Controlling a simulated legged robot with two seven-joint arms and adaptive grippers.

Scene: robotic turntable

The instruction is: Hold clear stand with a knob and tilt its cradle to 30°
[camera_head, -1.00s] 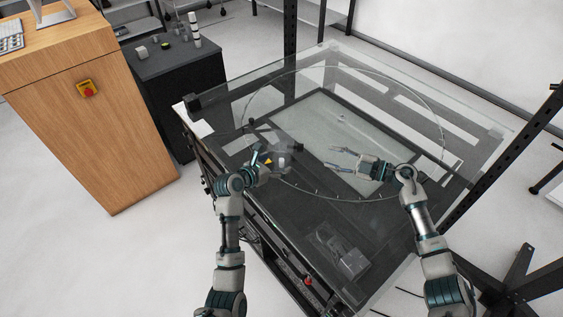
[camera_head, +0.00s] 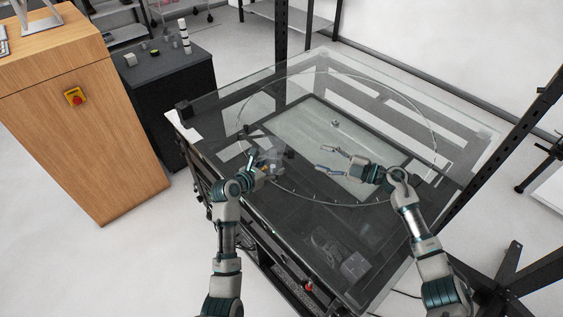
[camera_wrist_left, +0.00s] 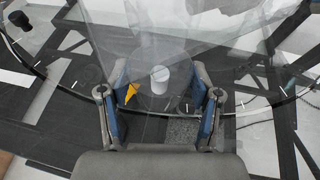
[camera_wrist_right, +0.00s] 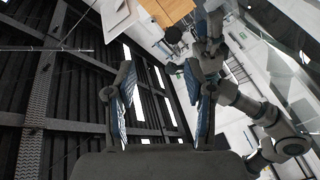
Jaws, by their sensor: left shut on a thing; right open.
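The clear stand (camera_head: 270,157) stands at the near left of the glass turntable. In the left wrist view its transparent faces (camera_wrist_left: 155,30) fill the upper middle. A pale round knob (camera_wrist_left: 159,76) sits between my left fingers, with an orange pointer-like piece (camera_wrist_left: 131,92) beside it. My left gripper (camera_head: 258,168) is shut on the clear stand, one finger at each side; the exact contact is hard to see through the clear material. The cradle and its angle cannot be made out. My right gripper (camera_head: 328,162) is open and empty above the glass, right of the stand.
The glass-topped table (camera_head: 400,105) bears a large ring and looks clear around the right gripper. A small grey item (camera_head: 336,123) shows beyond that gripper. A wooden cabinet (camera_head: 90,135) and a dark cabinet (camera_head: 175,85) stand left. A black post (camera_head: 500,140) rises at the right.

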